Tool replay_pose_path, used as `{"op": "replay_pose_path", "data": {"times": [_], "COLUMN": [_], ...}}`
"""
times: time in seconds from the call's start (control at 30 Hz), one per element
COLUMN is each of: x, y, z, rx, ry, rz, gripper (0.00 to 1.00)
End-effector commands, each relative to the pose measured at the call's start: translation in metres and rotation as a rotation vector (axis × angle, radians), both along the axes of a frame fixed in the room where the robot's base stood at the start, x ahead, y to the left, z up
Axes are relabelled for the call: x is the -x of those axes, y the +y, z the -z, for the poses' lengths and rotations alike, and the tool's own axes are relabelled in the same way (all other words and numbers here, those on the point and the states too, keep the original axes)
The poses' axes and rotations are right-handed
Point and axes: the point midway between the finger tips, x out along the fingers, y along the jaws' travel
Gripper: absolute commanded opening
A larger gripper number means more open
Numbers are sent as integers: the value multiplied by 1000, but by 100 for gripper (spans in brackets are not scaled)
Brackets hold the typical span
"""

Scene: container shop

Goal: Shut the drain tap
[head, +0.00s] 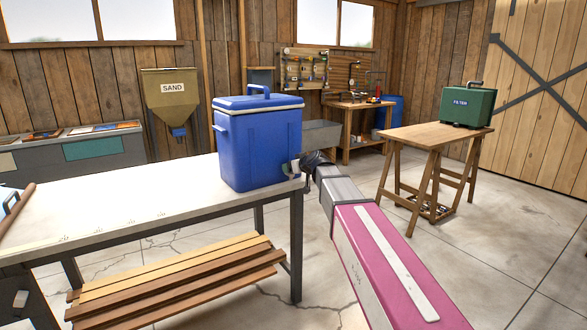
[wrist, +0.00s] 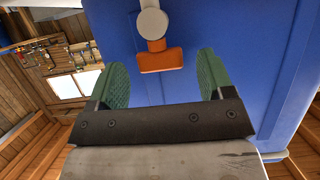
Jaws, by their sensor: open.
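The blue cooler (head: 258,148), with a lid and top handle, stands upright on the right end of the white-topped bench. In the wrist view its blue wall (wrist: 232,30) fills most of the picture. The drain tap there has a pale grey round body (wrist: 152,22) and an orange handle (wrist: 160,61). My gripper (wrist: 164,78) is open and empty. Its green pads stand either side of the orange handle, with blue gaps showing between. In the head view my gripper (head: 292,168) is at the cooler's lower right side; the tap is hidden or too small to tell there.
The bench (head: 110,190) has clear top left of the cooler and planks (head: 180,275) below. A wooden table (head: 432,135) with a green filter box (head: 467,105) stands at right. A sand hopper (head: 172,95) is at the back wall. Open floor lies between bench and table.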

Motion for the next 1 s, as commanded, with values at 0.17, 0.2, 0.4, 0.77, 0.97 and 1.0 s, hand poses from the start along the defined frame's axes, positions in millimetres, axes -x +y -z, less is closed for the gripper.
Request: {"op": "replay_pose_path", "data": {"times": [0.17, 0.2, 0.4, 0.77, 0.97, 1.0], "x": [18, 24, 53, 79, 78, 78], "y": [-11, -15, -36, -55, -55, -55], "z": [-8, -11, -25, -39, -39, -38], "rx": [-1, -1, 0, 0, 0, 0], "ry": [-1, -1, -1, 1, 1, 2], "rz": [0, 0, 1, 0, 0, 0], "gripper": [74, 74, 74, 74, 74, 74]}}
